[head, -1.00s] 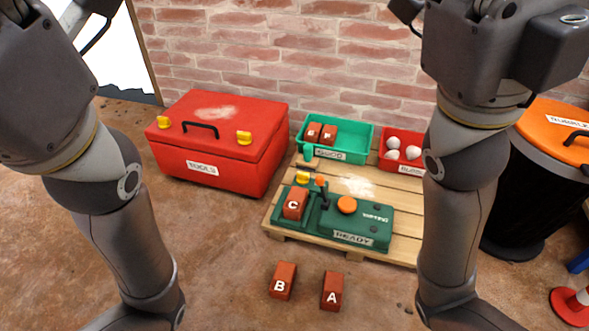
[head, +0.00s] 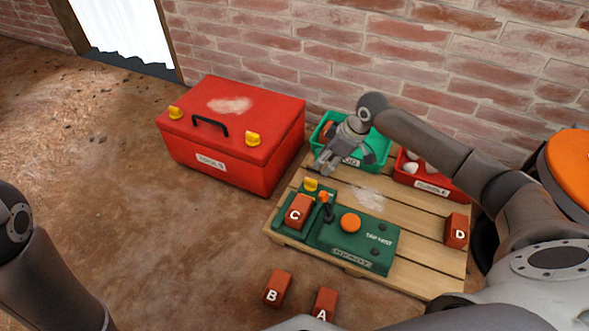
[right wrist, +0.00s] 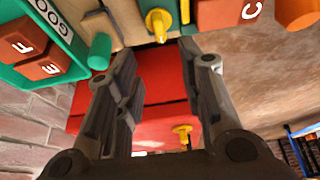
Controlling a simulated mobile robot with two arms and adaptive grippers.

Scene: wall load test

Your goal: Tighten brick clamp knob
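The green test rig (head: 325,245) stands on a wooden pallet with brick C (head: 299,211) seated in its left end. The yellow clamp knob (head: 310,184) is behind brick C; it also shows in the right wrist view (right wrist: 158,22), top centre. My right gripper (head: 328,168) is above and behind the knob, near the green bin. In the right wrist view its fingers (right wrist: 157,50) are spread and empty, with the knob beyond their tips, apart from them. My left gripper is out of view; only part of my left arm shows.
A black lever with an orange tip (head: 323,197) stands close to the knob. An orange button (head: 350,223) is on the rig. The red toolbox (head: 235,130) stands left, the green bin (head: 378,144) and red rubble bin (head: 440,190) behind. Brick D (head: 456,230) is on the pallet.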

